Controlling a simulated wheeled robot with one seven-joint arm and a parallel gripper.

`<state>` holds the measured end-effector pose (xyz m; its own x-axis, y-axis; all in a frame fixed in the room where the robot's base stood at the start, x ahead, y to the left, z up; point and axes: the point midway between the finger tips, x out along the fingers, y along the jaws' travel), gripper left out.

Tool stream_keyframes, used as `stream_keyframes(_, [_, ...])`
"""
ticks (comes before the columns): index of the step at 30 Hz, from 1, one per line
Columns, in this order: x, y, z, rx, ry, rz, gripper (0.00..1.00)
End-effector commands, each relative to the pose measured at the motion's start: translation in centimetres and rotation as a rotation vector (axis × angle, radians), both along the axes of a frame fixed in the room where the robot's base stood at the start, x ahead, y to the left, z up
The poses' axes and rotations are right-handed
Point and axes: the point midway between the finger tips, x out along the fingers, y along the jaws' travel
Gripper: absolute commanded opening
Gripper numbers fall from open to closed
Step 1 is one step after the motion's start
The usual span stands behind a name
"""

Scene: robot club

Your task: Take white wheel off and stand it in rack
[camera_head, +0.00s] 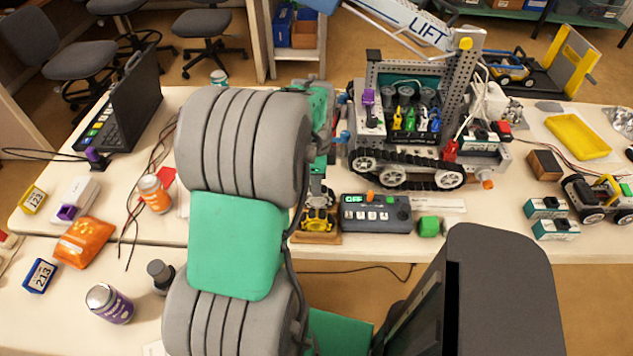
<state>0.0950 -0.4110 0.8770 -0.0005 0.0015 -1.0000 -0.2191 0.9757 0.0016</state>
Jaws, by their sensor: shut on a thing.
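My arm fills the middle of the view and covers much of the work area. My gripper (322,150) shows only in part past the arm, beside the left end of the tracked robot (410,145). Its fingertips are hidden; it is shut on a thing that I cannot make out. White wheels (449,178) show inside the robot's black track. I cannot tell where the white wheel of the task is. Below my gripper, a yellow wheel (318,222) stands in a wooden holder (316,238), which may be the rack; the arm hides its left part.
A control box (376,213) and a green block (429,227) lie right of the holder. The lift boom (410,20) rises over the robot. A yellow tray (578,137) lies at right.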

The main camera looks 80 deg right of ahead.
Motion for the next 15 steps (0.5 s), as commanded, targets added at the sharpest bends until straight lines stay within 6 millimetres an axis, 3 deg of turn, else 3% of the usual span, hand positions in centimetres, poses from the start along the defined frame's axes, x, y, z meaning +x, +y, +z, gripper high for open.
stream_keyframes(15, [0.0, 0.0, -1.1, 0.000, 0.000, 0.000, 0.00])
